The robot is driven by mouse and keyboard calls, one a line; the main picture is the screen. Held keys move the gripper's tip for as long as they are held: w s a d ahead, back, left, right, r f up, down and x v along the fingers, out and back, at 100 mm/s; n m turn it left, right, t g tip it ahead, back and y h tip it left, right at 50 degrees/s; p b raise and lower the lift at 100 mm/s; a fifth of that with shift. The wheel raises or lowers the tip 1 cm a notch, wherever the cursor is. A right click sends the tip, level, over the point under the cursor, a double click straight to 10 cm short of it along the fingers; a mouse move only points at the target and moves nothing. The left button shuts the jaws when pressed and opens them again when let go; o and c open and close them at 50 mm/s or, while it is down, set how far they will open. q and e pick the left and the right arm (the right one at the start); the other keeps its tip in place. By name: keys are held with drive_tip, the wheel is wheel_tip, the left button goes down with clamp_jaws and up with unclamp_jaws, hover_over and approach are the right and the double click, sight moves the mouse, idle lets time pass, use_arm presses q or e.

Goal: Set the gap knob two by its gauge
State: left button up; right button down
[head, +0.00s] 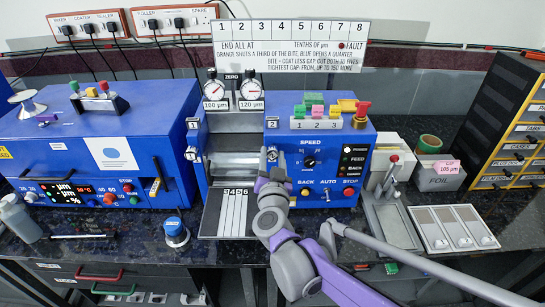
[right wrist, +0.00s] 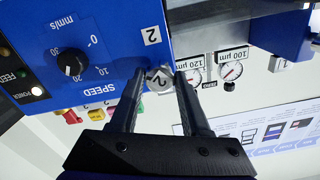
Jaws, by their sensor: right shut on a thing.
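Gap knob two (right wrist: 158,78) is a small silver knob marked 2 on the blue press, beside the plate labelled 2 (right wrist: 151,36). My right gripper (right wrist: 157,75) has one finger on each side of it and is shut on it. In the head view the right gripper (head: 270,160) stands at the press front below its label 2 (head: 271,123) and covers the knob. The 120 µm gauge (head: 250,91) sits above the rollers, right of the 100 µm gauge (head: 214,91). The needles are too small to read exactly. My left gripper is not in view.
The speed dial (head: 309,161) and buttons are close right of my gripper. A tray with strips (head: 232,213) projects below. A sign (head: 290,45) with instructions stands behind. A blue coater (head: 90,150) is at left; a lever device (head: 390,195) and foil box (head: 438,172) are at right.

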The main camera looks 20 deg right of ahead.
idle(0.3)
drive_tip(key=m, duration=0.3)
drive_tip(key=shift+m, duration=2.4)
drive_tip(key=shift+c, duration=1.9)
unclamp_jaws()
drive_tip(key=v, duration=1)
drive_tip(key=shift+s, duration=0.4)
